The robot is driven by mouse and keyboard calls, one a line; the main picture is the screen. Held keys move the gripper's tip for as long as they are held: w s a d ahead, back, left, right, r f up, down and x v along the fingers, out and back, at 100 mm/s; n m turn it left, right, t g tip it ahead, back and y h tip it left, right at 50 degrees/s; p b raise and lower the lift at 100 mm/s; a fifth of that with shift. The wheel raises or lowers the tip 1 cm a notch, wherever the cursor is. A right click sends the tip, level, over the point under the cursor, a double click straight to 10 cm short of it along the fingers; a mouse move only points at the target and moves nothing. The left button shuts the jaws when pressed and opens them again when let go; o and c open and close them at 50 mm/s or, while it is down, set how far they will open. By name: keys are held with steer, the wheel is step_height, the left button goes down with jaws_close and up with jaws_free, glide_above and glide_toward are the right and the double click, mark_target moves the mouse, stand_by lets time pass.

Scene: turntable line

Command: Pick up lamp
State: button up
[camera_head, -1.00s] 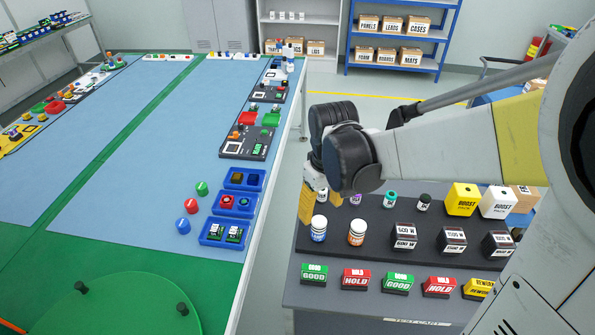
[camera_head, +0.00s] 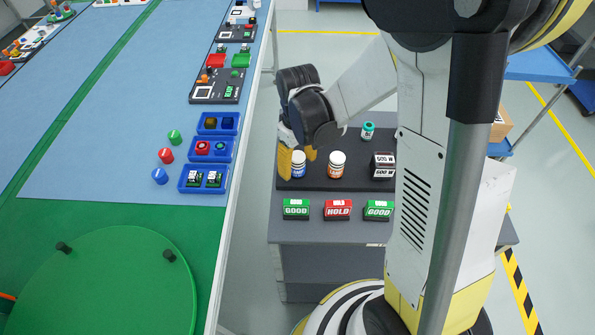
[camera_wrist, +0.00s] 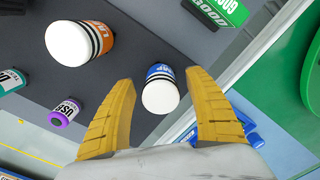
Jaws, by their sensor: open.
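A white-domed lamp with a blue and black band (camera_head: 298,170) stands upright on the dark top of the cart. It also shows in the wrist view (camera_wrist: 160,97), between my finger pads. A similar white lamp with an orange band (camera_head: 337,170) stands to its right; it also shows in the wrist view (camera_wrist: 70,42). My gripper (camera_head: 298,156) is open, with its yellow fingers at the blue-banded lamp. The wrist view (camera_wrist: 160,84) shows a gap between the fingers and the lamp; I cannot tell whether either touches it.
Green GOOD (camera_head: 296,209) and red HOLD (camera_head: 338,210) blocks line the cart's front. A teal-banded item (camera_head: 367,131) and a 500 W block (camera_head: 383,166) stand to the right. A purple-banded item (camera_wrist: 65,111) is close by. The blue-topped table (camera_head: 110,130) is on the left.

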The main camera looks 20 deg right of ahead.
steer(key=shift+f, duration=0.85)
steer(key=shift+r, duration=0.1)
steer(key=shift+c, duration=0.5)
jaws_close()
